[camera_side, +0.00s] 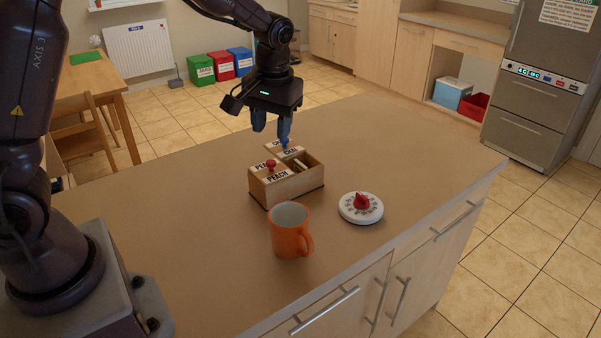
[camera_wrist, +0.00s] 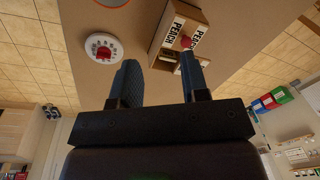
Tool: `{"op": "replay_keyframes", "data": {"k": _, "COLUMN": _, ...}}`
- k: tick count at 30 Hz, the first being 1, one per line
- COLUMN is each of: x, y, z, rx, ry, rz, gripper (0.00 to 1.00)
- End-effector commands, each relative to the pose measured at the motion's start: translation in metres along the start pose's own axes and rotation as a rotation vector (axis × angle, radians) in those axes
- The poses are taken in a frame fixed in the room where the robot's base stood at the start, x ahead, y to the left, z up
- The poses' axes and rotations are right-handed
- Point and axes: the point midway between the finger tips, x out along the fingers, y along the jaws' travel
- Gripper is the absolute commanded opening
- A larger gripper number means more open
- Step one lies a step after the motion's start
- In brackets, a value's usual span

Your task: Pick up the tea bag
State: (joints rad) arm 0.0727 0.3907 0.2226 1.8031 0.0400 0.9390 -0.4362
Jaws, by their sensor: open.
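A wooden tea box (camera_side: 289,189) stands on the counter. Its near lid is labelled PEACH and has a red knob (camera_side: 271,166); a lid labelled CHAI (camera_side: 291,152) lies behind it. The right part of the box looks open, with small pale items (camera_side: 301,165) inside; I cannot tell clearly whether these are tea bags. My gripper (camera_side: 272,129) is open and empty above the back of the box, one fingertip close to the CHAI lid. In the wrist view its blue fingers (camera_wrist: 159,66) are apart, with the box (camera_wrist: 160,52) partly hidden behind the right finger.
An orange mug (camera_side: 287,239) stands in front of the box. A white round timer (camera_side: 361,208) with a red knob sits to its right; it also shows in the wrist view (camera_wrist: 103,47). The counter is clear to the right and left. Colored bins stand on the floor behind.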

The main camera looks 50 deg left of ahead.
Motion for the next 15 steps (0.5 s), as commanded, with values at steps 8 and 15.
{"op": "replay_keyframes", "data": {"k": 8, "x": 0.081, "y": 0.013, "z": -0.079, "rx": -0.39, "ry": 0.048, "rz": -0.171, "gripper": 0.41}}
{"op": "replay_keyframes", "data": {"k": 15, "x": 0.099, "y": 0.026, "z": -0.13, "rx": -0.749, "ry": 0.198, "rz": -0.19, "gripper": 0.41}}
